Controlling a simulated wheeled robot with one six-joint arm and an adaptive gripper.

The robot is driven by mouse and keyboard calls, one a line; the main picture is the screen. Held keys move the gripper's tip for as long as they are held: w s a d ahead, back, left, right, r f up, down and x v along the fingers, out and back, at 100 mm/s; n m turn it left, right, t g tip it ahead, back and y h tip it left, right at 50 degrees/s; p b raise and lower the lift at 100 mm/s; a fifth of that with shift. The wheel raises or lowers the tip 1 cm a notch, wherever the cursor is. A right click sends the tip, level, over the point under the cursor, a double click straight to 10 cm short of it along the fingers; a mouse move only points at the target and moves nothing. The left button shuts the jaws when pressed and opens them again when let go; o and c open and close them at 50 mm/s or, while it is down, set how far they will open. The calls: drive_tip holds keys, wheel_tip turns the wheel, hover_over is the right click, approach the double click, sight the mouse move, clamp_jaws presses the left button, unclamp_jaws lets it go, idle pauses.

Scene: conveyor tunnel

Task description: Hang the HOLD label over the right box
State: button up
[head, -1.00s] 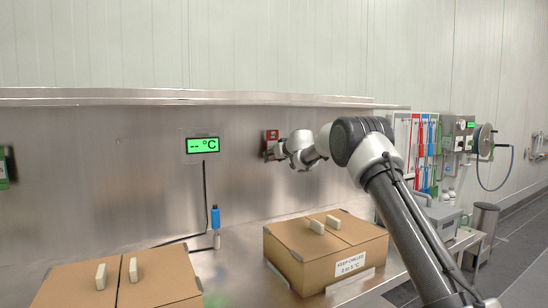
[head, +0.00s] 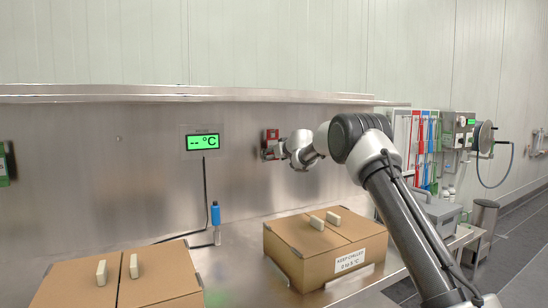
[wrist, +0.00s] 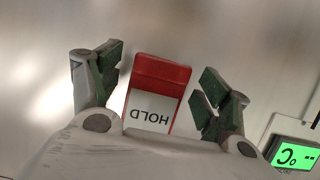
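The HOLD label (wrist: 156,92) is a red and white tag, seen upside down in the wrist view. In the head view it shows as a small red patch (head: 271,135) at the steel back wall. My gripper (wrist: 160,88) has its fingers spread on either side of the label, with a gap showing on each side. In the head view my gripper (head: 268,152) is at the wall, just below the red patch. The right box (head: 290,252) is a closed brown carton with two pale lid handles and a "KEEP CHILLED" sticker, below my gripper on the steel bench.
A left box (head: 75,285) stands on the bench at lower left. A blue-handled probe (head: 215,213) hangs on a cable between the boxes, below a green display (head: 203,142). A steel shelf (head: 190,95) runs above. Coloured tools (head: 420,150) hang at right.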

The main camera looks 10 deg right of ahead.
drive_tip(key=v, duration=1.2)
idle(0.6)
